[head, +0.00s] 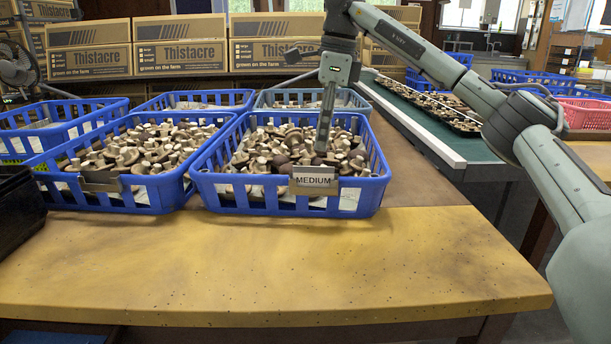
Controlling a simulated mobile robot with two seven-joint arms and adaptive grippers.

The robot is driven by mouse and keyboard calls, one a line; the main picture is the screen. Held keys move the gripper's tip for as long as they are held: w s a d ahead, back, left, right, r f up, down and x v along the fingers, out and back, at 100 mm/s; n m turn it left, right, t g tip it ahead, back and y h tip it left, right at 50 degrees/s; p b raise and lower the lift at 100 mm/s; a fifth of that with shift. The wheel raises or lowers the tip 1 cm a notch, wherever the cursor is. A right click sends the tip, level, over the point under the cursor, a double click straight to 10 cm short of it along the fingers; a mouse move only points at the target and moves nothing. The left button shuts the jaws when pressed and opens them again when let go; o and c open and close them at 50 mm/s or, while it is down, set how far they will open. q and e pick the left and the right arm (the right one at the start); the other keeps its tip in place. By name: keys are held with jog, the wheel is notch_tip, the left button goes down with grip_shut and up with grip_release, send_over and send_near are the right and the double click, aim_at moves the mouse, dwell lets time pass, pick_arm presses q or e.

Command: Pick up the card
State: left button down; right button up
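My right gripper (322,146) points down over the mushrooms in that basket, just above and behind the card in the picture. Its fingers look like one narrow column, so their opening cannot be made out. I cannot tell whether it touches a mushroom or the card. My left gripper is not in view.
The left front basket (120,200) holds mushrooms and has a holder (100,182) with no lettering visible. More baskets stand behind. A dark container (18,212) is at the left edge. The front of the wooden table (280,265) is clear. A green conveyor (440,128) runs at right.

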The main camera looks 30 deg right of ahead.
aim_at(313, 179)
jog(key=f, duration=0.2)
jog(key=a+f, duration=0.1)
jog(key=f, duration=0.2)
jog(key=shift+a+f, duration=0.15)
jog(key=shift+f, duration=0.15)
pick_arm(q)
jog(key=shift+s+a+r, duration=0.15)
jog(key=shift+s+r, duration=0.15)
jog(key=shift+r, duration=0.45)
pick_arm(e)
jog(key=shift+w+f, duration=0.15)
jog(key=shift+f, duration=0.2)
jog(key=shift+f, duration=0.2)
grip_shut()
